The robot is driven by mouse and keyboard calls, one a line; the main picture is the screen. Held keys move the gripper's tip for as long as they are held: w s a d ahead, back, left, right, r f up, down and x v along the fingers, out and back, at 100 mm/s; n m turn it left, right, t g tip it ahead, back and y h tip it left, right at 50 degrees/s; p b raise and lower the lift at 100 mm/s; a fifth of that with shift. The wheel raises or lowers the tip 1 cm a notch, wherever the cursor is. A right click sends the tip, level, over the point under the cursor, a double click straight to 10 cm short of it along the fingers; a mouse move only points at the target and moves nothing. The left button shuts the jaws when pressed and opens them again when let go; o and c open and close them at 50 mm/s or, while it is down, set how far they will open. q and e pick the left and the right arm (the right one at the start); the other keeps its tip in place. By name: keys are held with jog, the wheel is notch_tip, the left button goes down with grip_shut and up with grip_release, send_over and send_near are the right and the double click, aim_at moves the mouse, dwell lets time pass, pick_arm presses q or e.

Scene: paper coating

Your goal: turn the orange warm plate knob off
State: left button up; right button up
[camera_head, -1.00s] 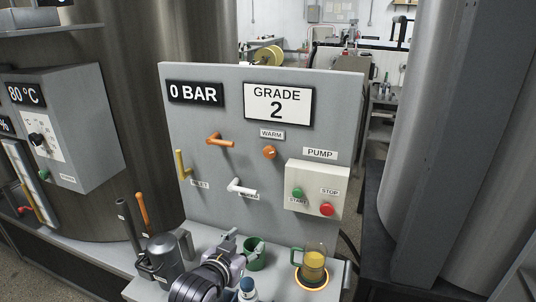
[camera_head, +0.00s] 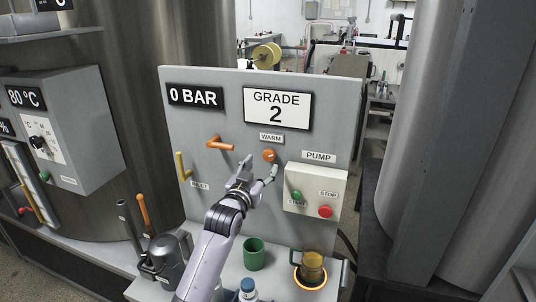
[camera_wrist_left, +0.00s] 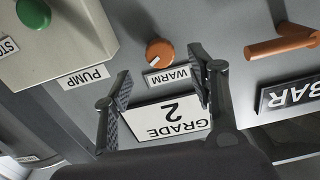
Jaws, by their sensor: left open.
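The orange warm knob (camera_head: 269,155) is on the grey upright panel, under the WARM label (camera_head: 271,138). In the left wrist view the knob (camera_wrist_left: 159,52) has a white pointer line and shows between and beyond my fingers. My left gripper (camera_head: 260,167) is open, with its two fingers spread just below the knob in the head view. I see no contact with the knob. The warm plate (camera_head: 310,277) has a glowing orange ring, and a glass mug of amber liquid (camera_head: 312,266) stands on it. My right gripper is not in view.
An orange lever (camera_head: 219,143) is left of the knob and a yellow lever (camera_head: 181,166) is farther left. The pump box (camera_head: 314,189) with green and red buttons juts out at the right. A green cup (camera_head: 254,253) and a bottle (camera_head: 248,289) stand on the shelf below.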

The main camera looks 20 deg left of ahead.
aim_at(268, 156)
pick_arm(q)
jog(key=w+p, duration=0.1)
jog(key=w, duration=0.4)
jog(key=shift+d, duration=0.1)
jog(key=shift+w, duration=0.85)
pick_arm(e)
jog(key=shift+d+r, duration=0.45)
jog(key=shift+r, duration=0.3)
pick_arm(q)
jog(key=shift+c, duration=0.2)
jog(key=c, duration=1.1)
jog(key=shift+c, duration=0.2)
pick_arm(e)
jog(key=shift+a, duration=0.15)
pick_arm(q)
jog(key=n+p, duration=0.1)
jog(key=n, duration=0.4)
jog(key=shift+d+n, duration=0.1)
jog(key=shift+n, duration=0.2)
jog(key=n+p, duration=0.1)
jog(key=n, duration=0.5)
jog(key=shift+r, duration=0.1)
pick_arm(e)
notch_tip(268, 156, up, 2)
pick_arm(q)
jog(key=shift+n, duration=0.3)
